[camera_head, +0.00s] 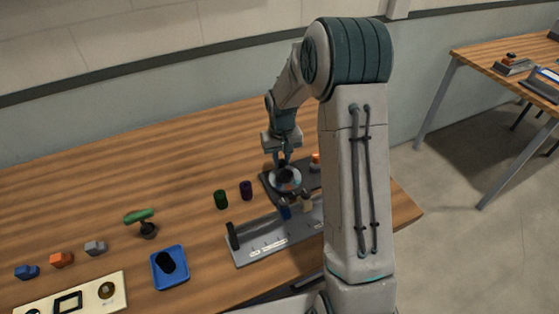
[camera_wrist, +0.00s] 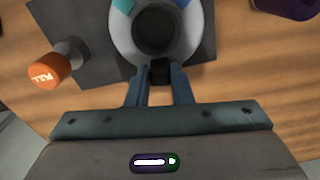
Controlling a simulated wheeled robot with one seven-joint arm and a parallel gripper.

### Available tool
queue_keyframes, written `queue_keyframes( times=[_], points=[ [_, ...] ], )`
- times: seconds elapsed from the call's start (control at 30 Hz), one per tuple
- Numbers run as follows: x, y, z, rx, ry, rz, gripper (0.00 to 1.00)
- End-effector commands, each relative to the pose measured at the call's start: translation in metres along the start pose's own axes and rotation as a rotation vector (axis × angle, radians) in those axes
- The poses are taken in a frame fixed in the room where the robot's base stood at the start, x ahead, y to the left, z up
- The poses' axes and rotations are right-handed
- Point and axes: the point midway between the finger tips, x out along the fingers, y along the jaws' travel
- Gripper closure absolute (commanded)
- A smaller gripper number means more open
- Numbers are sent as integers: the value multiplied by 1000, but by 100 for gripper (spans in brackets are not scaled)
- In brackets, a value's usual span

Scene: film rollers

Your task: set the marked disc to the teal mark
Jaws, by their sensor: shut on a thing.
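The disc (camera_head: 285,180) sits on a dark base plate (camera_head: 268,193) on the wooden table. In the wrist view the disc (camera_wrist: 128,44) is a pale ring with a dark round centre. A teal mark (camera_wrist: 124,5) and a blue mark (camera_wrist: 181,3) show at its top, cut by the picture edge. My gripper (camera_wrist: 159,77) is at the disc's near rim, shut on a small dark tab (camera_wrist: 160,70) between its fingertips. In the head view my gripper (camera_head: 283,160) points down at the disc, and the tab is hard to make out.
An orange-capped post (camera_wrist: 50,70) stands left of the disc in the wrist view. Green (camera_head: 221,199) and purple (camera_head: 246,190) cylinders stand nearby. A grey tray (camera_head: 245,254) lies in front, partly behind my arm. A blue tray (camera_head: 169,267) is further left. The back-left table is clear.

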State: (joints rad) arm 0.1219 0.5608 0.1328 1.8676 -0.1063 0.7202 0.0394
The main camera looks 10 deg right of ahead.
Motion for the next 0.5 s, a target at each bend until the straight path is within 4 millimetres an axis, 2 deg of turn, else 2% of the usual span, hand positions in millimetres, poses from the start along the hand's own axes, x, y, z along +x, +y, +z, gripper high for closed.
queue_keyframes(
  times=[0.5],
  points=[
    [0, 16, 3, 422, 2, 1, 100]
  ],
)
